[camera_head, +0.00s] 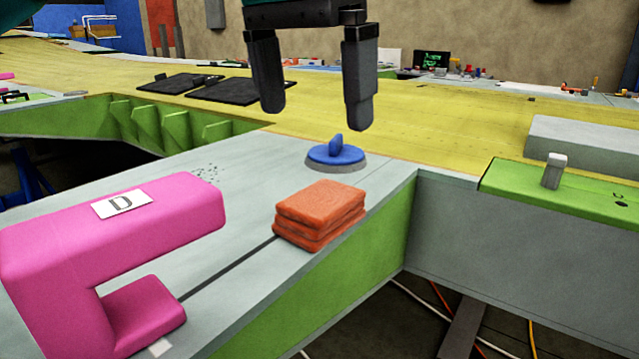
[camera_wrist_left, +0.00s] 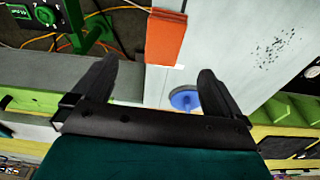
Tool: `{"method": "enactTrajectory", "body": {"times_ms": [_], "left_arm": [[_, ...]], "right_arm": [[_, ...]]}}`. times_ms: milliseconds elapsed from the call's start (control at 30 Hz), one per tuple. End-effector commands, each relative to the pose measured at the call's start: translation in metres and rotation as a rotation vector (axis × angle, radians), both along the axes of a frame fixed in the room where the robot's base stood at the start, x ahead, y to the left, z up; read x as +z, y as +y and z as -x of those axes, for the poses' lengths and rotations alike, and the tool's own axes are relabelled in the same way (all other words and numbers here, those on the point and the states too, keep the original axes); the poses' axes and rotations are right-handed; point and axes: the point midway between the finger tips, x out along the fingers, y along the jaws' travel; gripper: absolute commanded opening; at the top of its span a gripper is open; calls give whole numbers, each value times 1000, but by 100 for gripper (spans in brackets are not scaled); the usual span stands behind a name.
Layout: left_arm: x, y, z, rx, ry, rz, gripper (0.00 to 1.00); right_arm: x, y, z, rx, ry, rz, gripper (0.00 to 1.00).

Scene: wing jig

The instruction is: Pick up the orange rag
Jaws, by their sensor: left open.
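The orange rag (camera_head: 318,214) is folded into a thick stack and lies on the grey surface close to its right edge. It also shows at the top of the left wrist view (camera_wrist_left: 165,38), ahead of the fingers. My left gripper (camera_head: 315,110) is open and empty, with its fingers pointing down, above and beyond the rag and apart from it. In the left wrist view the open fingers (camera_wrist_left: 158,82) spread wide, with the grey surface and the blue knob between them. My right gripper does not show in either view.
A blue round knob (camera_head: 336,154) on a grey base stands just behind the rag. A pink clamp-shaped block marked D (camera_head: 150,225) stands left of it. A green panel (camera_head: 560,195) with a grey peg lies to the right. Cables lie on the floor below the edge.

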Motion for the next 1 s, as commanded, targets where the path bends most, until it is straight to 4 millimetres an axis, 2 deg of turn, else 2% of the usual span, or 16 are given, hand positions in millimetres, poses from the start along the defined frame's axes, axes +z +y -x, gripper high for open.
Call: {"method": "enactTrajectory", "body": {"times_ms": [133,400,500,733,1000], "left_arm": [[-7,-1,0,-1,1,-1,100],[-56,-4,-6,-1,2,-1,100],[-69,-6,-8,0,1,0,100],[-86,-7,-11,0,1,-1,100],[-123,-9,-18,0,1,1,100]], "right_arm": [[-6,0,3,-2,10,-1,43],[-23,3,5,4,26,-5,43],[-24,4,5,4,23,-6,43],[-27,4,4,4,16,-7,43],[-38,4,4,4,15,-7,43]]}}
